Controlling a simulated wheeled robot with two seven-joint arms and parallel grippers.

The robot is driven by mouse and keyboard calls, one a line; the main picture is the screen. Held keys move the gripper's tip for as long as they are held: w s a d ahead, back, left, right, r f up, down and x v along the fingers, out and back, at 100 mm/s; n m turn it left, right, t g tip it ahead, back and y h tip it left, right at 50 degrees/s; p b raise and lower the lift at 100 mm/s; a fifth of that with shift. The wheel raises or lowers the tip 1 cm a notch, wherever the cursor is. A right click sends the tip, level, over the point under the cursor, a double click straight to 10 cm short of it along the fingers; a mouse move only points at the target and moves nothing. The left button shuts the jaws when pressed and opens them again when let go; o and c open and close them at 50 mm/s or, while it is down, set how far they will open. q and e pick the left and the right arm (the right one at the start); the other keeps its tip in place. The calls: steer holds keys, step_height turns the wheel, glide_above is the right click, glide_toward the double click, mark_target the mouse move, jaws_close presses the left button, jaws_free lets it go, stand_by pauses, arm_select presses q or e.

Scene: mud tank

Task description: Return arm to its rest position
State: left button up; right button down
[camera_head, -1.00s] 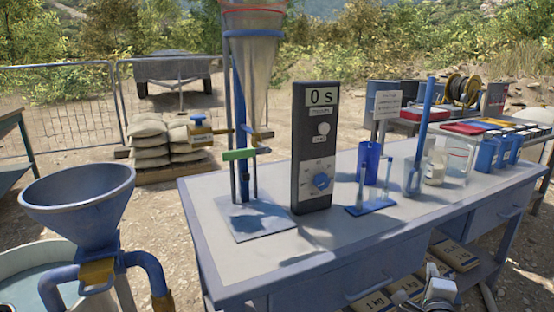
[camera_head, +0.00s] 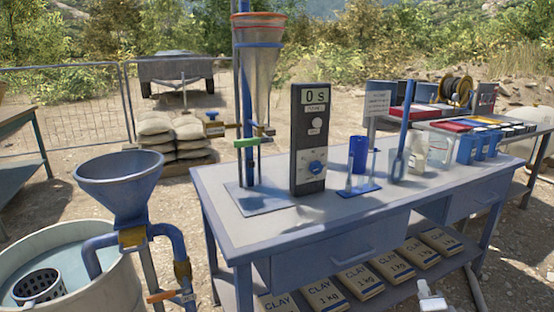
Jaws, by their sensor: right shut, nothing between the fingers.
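My right gripper (camera_head: 430,295) shows only in part at the bottom edge, right of centre. It is white and grey, shut and empty, in front of the bench (camera_head: 300,255) and its lower shelf. It appears apart from the clay bags (camera_head: 398,262) on that shelf, though the gap is hard to judge. Most of the right arm is out of the picture. My left gripper is not in view.
The bench carries a timer box (camera_head: 311,150) reading 0 s, a clear funnel (camera_head: 258,70) on a stand, a blue cup (camera_head: 358,154) and a beaker (camera_head: 438,152). A blue hopper (camera_head: 118,180) and round tank (camera_head: 100,285) stand at left.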

steer(key=s+a+f+n+g+y+p, duration=0.1)
steer(key=s+a+f+n+g+y, duration=0.1)
steer(key=s+a+n, duration=0.7)
steer(key=s+a+f+n+g+y+p, duration=0.1)
steer(key=s+a+f+n+g+y, duration=0.2)
steer(key=s+a+n, duration=0.7)
steer(key=s+g+y, duration=0.1)
steer(key=s+y, duration=0.1)
steer(key=s, duration=0.5)
steer(key=shift+s+a+f+y, duration=0.15)
steer(key=shift+s+a+y, duration=0.1)
steer(key=shift+s+y, duration=0.05)
